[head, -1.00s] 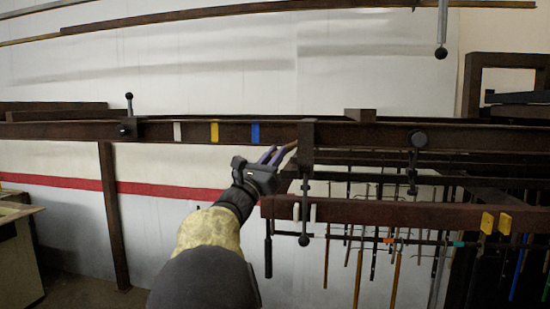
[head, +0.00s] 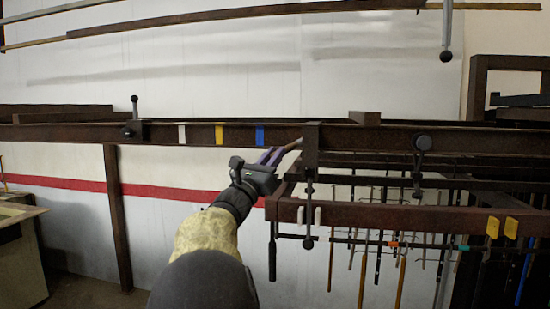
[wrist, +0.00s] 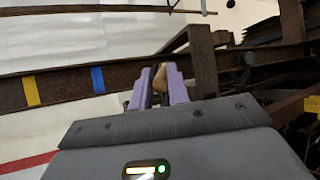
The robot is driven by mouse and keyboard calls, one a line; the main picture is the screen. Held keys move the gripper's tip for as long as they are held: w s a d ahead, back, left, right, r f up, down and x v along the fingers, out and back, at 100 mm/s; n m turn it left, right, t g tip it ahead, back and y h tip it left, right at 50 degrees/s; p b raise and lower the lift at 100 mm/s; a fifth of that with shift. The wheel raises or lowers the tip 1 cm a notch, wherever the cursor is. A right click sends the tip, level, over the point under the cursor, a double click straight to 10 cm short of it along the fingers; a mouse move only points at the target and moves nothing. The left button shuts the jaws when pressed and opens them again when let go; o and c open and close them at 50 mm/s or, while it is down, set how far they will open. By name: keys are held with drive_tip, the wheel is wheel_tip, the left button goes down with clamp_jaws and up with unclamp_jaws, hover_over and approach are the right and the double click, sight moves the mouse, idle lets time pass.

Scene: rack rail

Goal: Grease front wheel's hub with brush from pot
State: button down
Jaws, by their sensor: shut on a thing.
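My gripper (head: 267,160), with purple fingers, is in front of the long brown rail, just left of a dark upright clamp. It is shut on a tan wooden handle (head: 290,146), which slants up and right towards the clamp. In the wrist view the handle (wrist: 160,77) shows between the two purple fingers (wrist: 161,87). Its far end is not clear, so I cannot tell whether it is the brush. I can make out no wheel, hub or pot in either view.
The brown rail (head: 75,132) crosses the scene and carries white, yellow and blue (head: 260,135) marks. The dark clamp (head: 311,150) stands close right of my gripper. A lower beam (head: 390,215) and several hanging tools fill the right. A pale bench (head: 18,260) is at lower left.

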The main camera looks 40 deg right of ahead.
drive_tip(key=shift+f, duration=0.1)
drive_tip(key=shift+w+a+f+b, duration=0.15)
drive_tip(key=shift+f+b, duration=0.2)
drive_tip(key=shift+b, duration=0.15)
drive_tip(key=shift+f+b, duration=0.2)
drive_tip(key=shift+b, duration=0.1)
drive_tip(key=shift+f+b, duration=0.15)
drive_tip(key=shift+b, duration=0.2)
drive_tip(key=shift+s, duration=0.2)
drive_tip(key=shift+s+d, duration=0.1)
drive_tip(key=shift+d, duration=0.15)
